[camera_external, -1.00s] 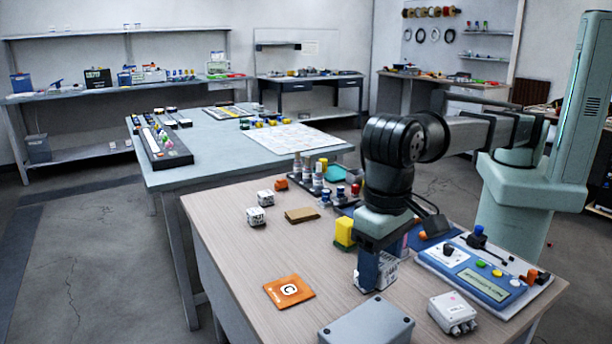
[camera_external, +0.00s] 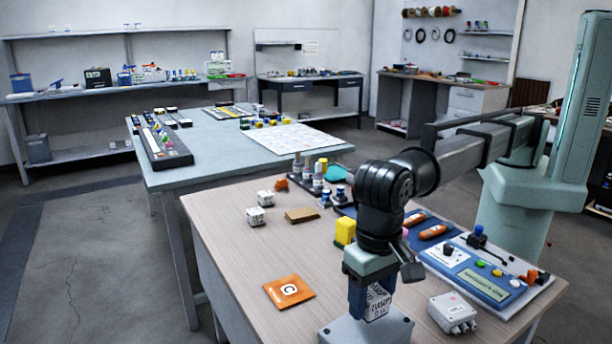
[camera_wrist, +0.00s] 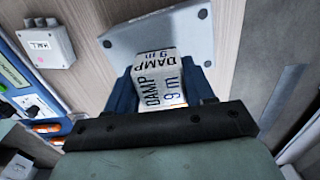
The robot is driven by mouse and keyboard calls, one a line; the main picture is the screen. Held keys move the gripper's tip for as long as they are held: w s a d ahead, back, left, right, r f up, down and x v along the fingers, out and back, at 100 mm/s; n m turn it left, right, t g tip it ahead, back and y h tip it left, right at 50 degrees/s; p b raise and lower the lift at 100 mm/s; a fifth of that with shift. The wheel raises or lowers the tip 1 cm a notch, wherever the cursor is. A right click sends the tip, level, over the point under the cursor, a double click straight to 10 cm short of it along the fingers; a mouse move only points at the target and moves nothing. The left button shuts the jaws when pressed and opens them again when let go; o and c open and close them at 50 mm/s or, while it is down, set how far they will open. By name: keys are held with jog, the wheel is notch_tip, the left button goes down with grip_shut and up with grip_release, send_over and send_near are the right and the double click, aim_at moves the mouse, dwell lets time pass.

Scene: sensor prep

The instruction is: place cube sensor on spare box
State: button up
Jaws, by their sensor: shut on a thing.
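My gripper (camera_external: 369,304) is shut on a white cube sensor (camera_external: 379,301) with dark lettering. In the wrist view the cube (camera_wrist: 163,82) reads "DAMP" and "9 m" and sits between the two blue fingers. A flat grey box (camera_external: 392,332) lies at the table's front edge, directly below or just behind the held cube; it is the likely spare box. In the wrist view the grey box (camera_wrist: 122,47) shows beyond the cube, with dark dots at its corners. I cannot tell whether the cube touches it.
A small white box (camera_external: 452,313) stands right of the grey box, and a blue control panel (camera_external: 478,272) lies behind it.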

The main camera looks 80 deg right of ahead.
aim_at(370, 311)
jog(key=shift+f, duration=1.65)
jog(key=shift+f, duration=0.15)
jog(key=o, duration=1)
jog(key=shift+o, duration=0.2)
notch_tip(370, 311, up, 12)
jog(key=shift+r, duration=0.15)
